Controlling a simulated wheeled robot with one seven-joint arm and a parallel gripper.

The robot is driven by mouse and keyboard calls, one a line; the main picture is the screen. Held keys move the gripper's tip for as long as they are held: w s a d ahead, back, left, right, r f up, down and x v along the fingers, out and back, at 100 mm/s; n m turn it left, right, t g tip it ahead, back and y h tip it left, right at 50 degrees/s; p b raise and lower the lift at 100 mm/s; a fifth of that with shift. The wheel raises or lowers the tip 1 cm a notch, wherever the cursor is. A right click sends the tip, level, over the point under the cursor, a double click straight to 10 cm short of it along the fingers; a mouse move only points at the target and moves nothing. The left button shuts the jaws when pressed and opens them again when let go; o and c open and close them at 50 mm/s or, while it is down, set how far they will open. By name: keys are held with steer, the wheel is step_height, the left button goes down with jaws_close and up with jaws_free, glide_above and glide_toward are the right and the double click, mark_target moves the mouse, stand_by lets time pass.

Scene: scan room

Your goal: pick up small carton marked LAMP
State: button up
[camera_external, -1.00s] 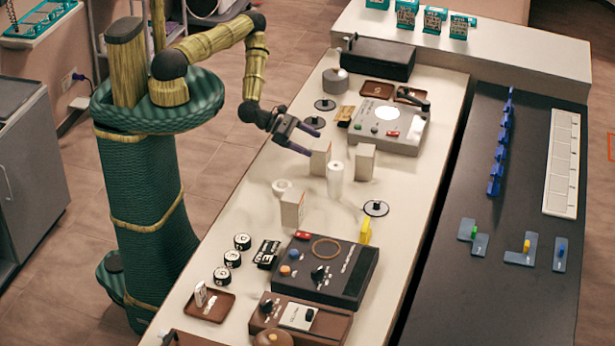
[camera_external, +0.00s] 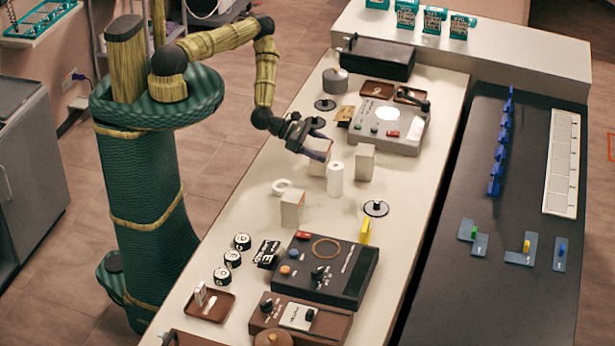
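Three small pale cartons stand on the white counter: one at my gripper (camera_external: 323,146), one to its right (camera_external: 365,162) and one nearer the front left (camera_external: 292,208). No lettering on them is legible, so I cannot tell which is marked LAMP. My gripper is low at the top of the first carton (camera_external: 319,167), with its fingers spread about the carton's upper part. One finger hides part of that carton. I cannot see any contact.
A white cylinder (camera_external: 335,180) stands close in front of the carton at my gripper. A white ring (camera_external: 282,187) and a black disc with a peg (camera_external: 376,208) lie nearby. A grey device (camera_external: 400,137) is behind; a dark control box (camera_external: 325,270) is in front.

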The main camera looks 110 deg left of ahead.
steer(key=c, duration=0.8)
steer(key=shift+r, duration=0.15)
step_height(320, 180, up, 10)
steer(key=shift+f+b, duration=0.15)
steer(key=shift+b, duration=0.75)
